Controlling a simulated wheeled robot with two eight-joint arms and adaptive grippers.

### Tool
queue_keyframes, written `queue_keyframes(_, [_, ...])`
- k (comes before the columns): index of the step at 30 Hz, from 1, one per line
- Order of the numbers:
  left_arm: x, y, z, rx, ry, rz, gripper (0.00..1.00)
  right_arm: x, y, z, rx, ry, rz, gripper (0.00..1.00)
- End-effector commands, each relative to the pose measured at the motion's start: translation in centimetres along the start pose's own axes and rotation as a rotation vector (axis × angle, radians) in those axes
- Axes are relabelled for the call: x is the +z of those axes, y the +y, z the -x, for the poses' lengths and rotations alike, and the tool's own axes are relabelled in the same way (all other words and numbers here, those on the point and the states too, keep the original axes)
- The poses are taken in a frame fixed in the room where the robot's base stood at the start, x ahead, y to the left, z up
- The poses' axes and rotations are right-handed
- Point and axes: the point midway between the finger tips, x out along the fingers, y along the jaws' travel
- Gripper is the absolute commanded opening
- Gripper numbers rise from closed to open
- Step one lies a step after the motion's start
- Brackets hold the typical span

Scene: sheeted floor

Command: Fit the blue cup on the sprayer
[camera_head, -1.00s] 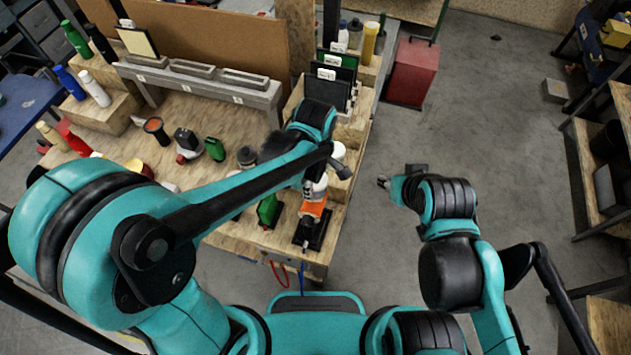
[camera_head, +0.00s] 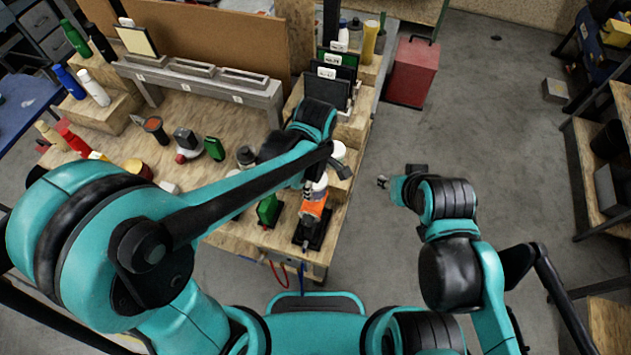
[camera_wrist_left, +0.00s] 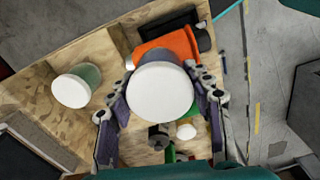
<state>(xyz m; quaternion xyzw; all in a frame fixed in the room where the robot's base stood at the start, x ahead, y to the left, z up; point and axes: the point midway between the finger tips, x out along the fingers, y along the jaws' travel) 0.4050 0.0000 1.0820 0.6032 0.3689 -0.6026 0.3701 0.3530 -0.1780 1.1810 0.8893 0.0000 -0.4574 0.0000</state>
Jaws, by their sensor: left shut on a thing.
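The orange sprayer (camera_head: 314,207) stands on a black base at the front right of the wooden bench; it also shows in the left wrist view (camera_wrist_left: 180,43). My left gripper (camera_head: 318,178) is above it, mostly hidden by its own arm. In the left wrist view the left gripper (camera_wrist_left: 160,104) is shut on a round cup (camera_wrist_left: 160,92) with a white end facing the camera and a dull bluish side. The cup overlaps the sprayer there; whether they touch is hidden. My right gripper (camera_head: 384,182) is over open floor, clear of the bench; its fingers are too small to judge.
A white-topped container (camera_head: 338,150) stands close behind the left gripper. A green object (camera_head: 268,210) is left of the sprayer. Card holders (camera_head: 334,90) and a grey rack (camera_head: 205,82) stand farther back.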

Motion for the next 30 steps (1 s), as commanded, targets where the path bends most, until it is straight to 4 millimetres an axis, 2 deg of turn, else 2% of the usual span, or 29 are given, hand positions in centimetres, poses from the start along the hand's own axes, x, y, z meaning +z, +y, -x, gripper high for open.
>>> queue_keyframes(5, [0.00, 0.01, 0.02, 0.000, 0.000, 0.000, 0.19, -0.01, 0.00, 0.01, 0.000, 0.000, 0.000, 0.40])
queue_keyframes(6, [0.00, 0.01, 0.02, 0.000, 0.000, 0.000, 0.58, -0.01, 0.00, 0.01, 0.000, 0.000, 0.000, 0.40])
queue_keyframes(8, [0.00, 0.01, 0.02, 0.000, 0.000, 0.000, 0.74, -0.01, 0.00, 0.01, 0.000, 0.000, 0.000, 0.40])
queue_keyframes(15, [0.00, 0.01, 0.02, 0.000, 0.000, 0.000, 0.75, -0.01, 0.00, 0.01, 0.000, 0.000, 0.000, 0.40])
queue_keyframes(18, [0.00, 0.01, 0.01, 0.000, 0.000, 0.000, 0.95, -0.01, 0.00, 0.01, 0.000, 0.000, 0.000, 0.40])
queue_keyframes(30, [0.00, 0.01, 0.21, 0.000, 0.000, 0.000, 0.95, -0.11, 0.00, 0.14, 0.000, 0.000, 0.000, 0.40])
